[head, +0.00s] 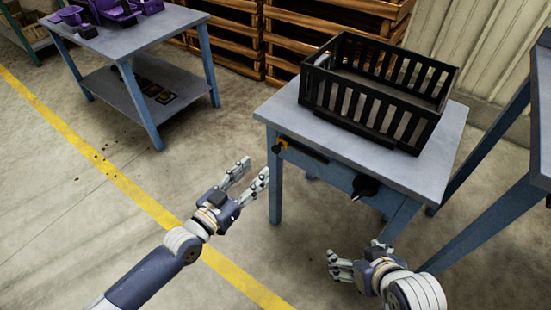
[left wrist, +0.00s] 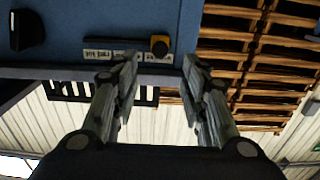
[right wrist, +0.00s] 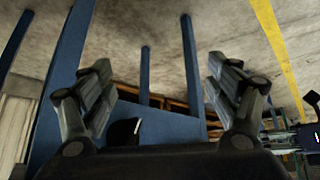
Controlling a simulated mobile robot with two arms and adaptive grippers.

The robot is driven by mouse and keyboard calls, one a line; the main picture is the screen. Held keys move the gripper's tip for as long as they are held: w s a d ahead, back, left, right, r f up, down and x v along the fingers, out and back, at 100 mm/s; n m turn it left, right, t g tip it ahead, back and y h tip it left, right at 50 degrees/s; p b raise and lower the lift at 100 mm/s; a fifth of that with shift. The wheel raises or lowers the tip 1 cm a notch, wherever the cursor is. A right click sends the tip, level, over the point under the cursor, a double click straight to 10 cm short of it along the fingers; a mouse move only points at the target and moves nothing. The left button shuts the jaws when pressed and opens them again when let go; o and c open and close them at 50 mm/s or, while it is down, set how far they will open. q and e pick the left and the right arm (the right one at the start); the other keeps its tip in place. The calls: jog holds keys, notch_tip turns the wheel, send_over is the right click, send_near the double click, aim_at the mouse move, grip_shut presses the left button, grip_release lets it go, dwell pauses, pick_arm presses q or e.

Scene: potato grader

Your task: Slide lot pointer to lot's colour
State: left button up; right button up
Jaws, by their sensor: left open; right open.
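The lot pointer, a small yellow-orange slider with a dark part (head: 281,145), sits at the left end of a dark rail (head: 303,151) on the blue front of the grey-topped table. In the left wrist view the pointer (left wrist: 159,46) is beside a row of pale labels (left wrist: 113,56), too small to read. My left gripper (head: 249,174) is open and empty, left of the table and apart from the pointer. The pointer shows between and beyond its fingertips in the left wrist view. My right gripper (head: 357,254) is open and empty, low before the table front.
A black slatted crate (head: 400,125) stands on the table (head: 278,108). A black knob (head: 365,187) is on the front, right of the rail. Another table (head: 130,45) with purple containers is at back left. Wooden crates (head: 295,45) stand behind. Open floor lies left.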

aim_at(275, 150)
pick_arm(q)
jog(key=b+x, duration=0.2)
jog(key=x, duration=0.8)
jog(key=shift+w+d, duration=0.25)
jog(key=shift+w, duration=0.1)
grip_shut()
pick_arm(e)
jog(key=w+a+r+t+y, duration=0.1)
jog(key=w+a+r+t, duration=0.2)
jog(key=w+r+t, duration=0.3)
notch_tip(275, 150, up, 2)
jog(key=w, duration=0.2)
jog(key=shift+w+a+r+y, duration=0.15)
jog(key=shift+w+a+y, duration=0.05)
jog(key=shift+w+y, duration=0.2)
